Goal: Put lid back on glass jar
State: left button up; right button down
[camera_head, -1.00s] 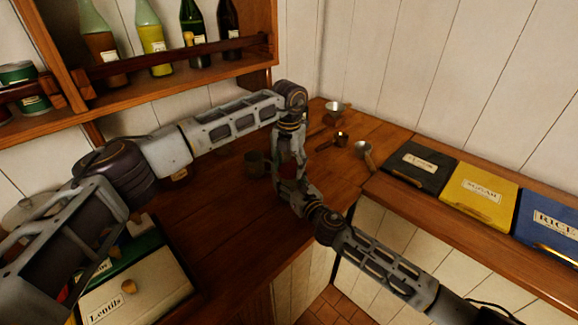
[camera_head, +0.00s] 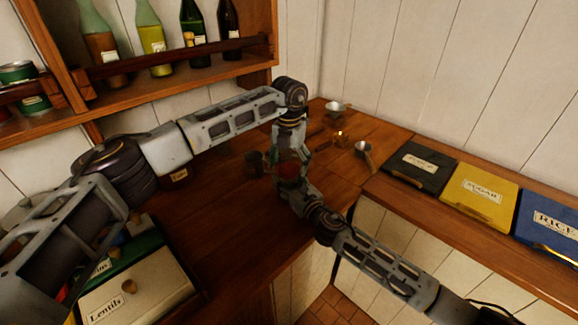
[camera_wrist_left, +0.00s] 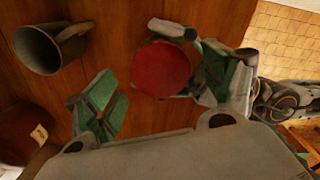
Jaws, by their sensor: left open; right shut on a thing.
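A red round lid (camera_wrist_left: 160,68) shows in the left wrist view, and as a small red patch in the head view (camera_head: 289,171). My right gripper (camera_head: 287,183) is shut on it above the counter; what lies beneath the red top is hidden. My left gripper (camera_wrist_left: 152,88) is open, its green-padded fingers spread on either side of the lid and apart from it at the left. A brown glass jar with a small label (camera_head: 177,176) stands on the counter, partly behind my left arm. It also shows cut off at the left edge of the left wrist view (camera_wrist_left: 22,128).
A dark mug (camera_head: 253,162) stands near the grippers. Metal scoops (camera_head: 362,150) lie near the back corner. Labelled bins, including a lentils box (camera_head: 140,290), stand front left; black, yellow (camera_head: 480,193) and blue boxes line the right. Bottles fill the shelf above.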

pick_arm(q)
notch_tip(320, 180, up, 11)
dwell(0.6)
pick_arm(e)
jog(key=shift+c, duration=1.6)
grip_release()
jog(key=shift+s+d, duration=0.1)
jog(key=shift+v, duration=5.85)
pick_arm(q)
jog(key=shift+s+f, duration=0.1)
pick_arm(e)
jog(key=shift+s+d, duration=0.1)
jog(key=shift+s, duration=0.05)
